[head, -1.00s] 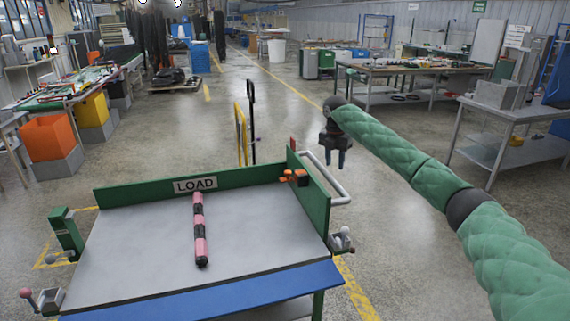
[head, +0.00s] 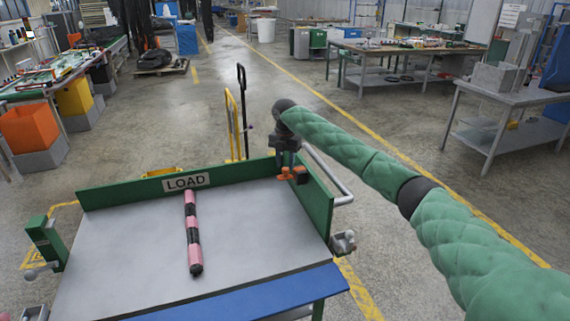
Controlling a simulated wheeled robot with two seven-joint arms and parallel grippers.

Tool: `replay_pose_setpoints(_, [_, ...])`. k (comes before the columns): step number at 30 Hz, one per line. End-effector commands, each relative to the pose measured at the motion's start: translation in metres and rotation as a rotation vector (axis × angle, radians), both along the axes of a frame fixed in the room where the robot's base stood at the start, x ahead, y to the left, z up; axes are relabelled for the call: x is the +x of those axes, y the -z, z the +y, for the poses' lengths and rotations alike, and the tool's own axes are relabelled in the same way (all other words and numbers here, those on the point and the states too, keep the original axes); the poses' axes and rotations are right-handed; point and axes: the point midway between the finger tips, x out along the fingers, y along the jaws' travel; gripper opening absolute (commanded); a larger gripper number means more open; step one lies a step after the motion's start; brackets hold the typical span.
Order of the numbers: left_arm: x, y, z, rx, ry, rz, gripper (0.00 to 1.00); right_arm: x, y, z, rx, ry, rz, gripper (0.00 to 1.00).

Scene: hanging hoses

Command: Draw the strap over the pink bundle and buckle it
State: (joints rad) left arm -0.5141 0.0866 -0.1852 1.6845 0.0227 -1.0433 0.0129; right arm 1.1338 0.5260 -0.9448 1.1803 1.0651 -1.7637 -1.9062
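The pink bundle (head: 193,234) is a thin pink roll with black bands. It lies lengthwise on the grey top of the cart, left of centre, with its far end near the LOAD sign. A small orange and black piece (head: 289,175), perhaps the strap end or buckle, sits at the far right corner by the green side wall. My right gripper (head: 287,167) is right at this orange piece, pointing down. Its fingertips are small and overlap the piece, so I cannot tell whether they grip it. No strap lies across the bundle. My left gripper is out of view.
The cart top (head: 135,250) is otherwise clear. A green wall (head: 120,195) runs along its back and another along its right side. A green post (head: 45,243) stands at the left edge. A grey rail (head: 332,178) and a yellow hand truck (head: 232,125) stand beyond.

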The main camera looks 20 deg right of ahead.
Motion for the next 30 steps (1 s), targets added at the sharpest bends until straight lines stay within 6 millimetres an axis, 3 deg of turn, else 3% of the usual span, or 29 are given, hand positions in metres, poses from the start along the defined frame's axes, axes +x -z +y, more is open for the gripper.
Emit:
replay_pose_setpoints(6, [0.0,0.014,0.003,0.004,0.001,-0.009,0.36,-0.001,0.017,0.0,-0.001,0.0,0.002,0.36])
replay_pose_setpoints(16, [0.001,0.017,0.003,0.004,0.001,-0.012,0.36,0.0,0.02,0.0,0.0,0.0,0.0,0.36])
replay_pose_setpoints(21, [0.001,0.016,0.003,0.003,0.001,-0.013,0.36,0.0,0.02,0.0,-0.001,0.0,0.001,0.02])
replay_pose_setpoints(30, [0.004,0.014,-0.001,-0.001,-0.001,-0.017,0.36,0.0,0.02,-0.001,0.001,0.0,0.001,0.0])
